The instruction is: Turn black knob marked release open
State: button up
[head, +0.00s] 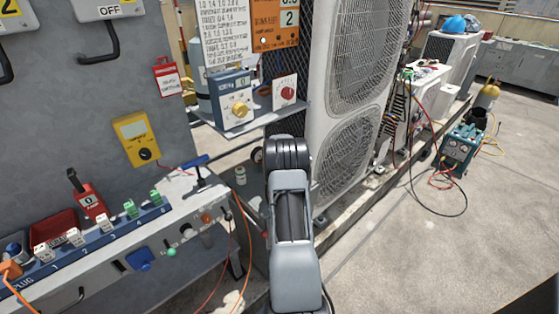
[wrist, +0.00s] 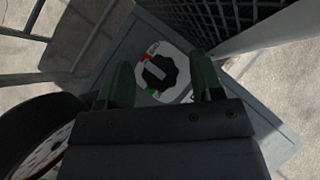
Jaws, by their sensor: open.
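The black knob (wrist: 157,72) shows in the wrist view. My gripper (wrist: 162,66) is open, with one dark green finger to the left of the knob and one to the right. The knob lies between the fingers in the picture. I cannot tell whether either touches it or how far above it they are. In the head view my arm hides the knob and my gripper.
A shelf (head: 250,122) holds a box with a yellow knob (head: 239,109) and a panel with a red knob (head: 287,94). A tall condenser (head: 345,100) stands close behind my arm. A bench (head: 130,243) with plugs is at left. The roof floor (head: 420,260) is open at right.

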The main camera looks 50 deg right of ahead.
jog(key=shift+c, duration=0.2)
jog(key=c, duration=0.9)
